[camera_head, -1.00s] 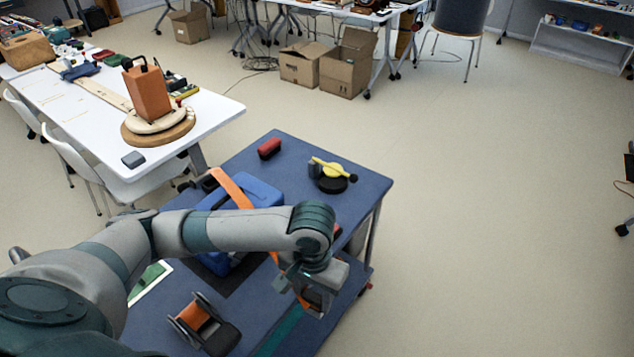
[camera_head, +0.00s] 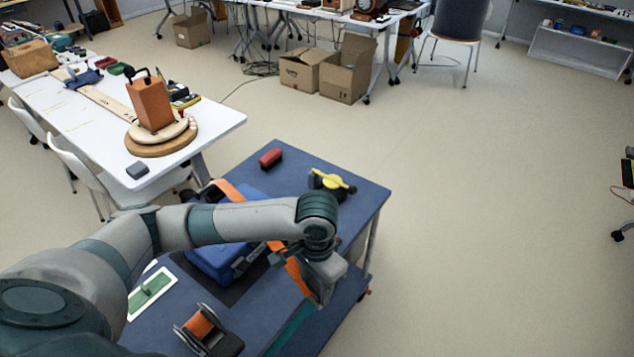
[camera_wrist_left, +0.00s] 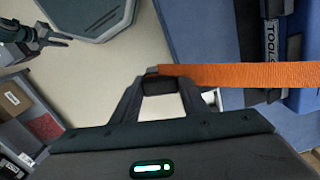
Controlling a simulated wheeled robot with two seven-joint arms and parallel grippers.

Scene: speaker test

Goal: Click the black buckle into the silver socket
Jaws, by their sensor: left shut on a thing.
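My left gripper (camera_head: 322,291) is shut above the right side of the blue cart. In the left wrist view, its fingertips (camera_wrist_left: 160,86) close on a small dark piece, apparently the black buckle (camera_wrist_left: 159,87), at the end of the orange strap (camera_wrist_left: 235,74). The strap also shows in the head view (camera_head: 297,274), running across the blue toolbox (camera_head: 210,262) to the gripper. The buckle is hidden in the head view. I cannot make out the silver socket. A dark gripper, apparently my right one (camera_wrist_left: 62,40), shows at the wrist view's top left; its opening is unclear.
On the cart (camera_head: 360,190) are a red block (camera_head: 271,158), a yellow-and-black item (camera_head: 332,181), an orange spool (camera_head: 199,326) and a green card (camera_head: 152,292). A white table (camera_head: 215,122) stands at the left.

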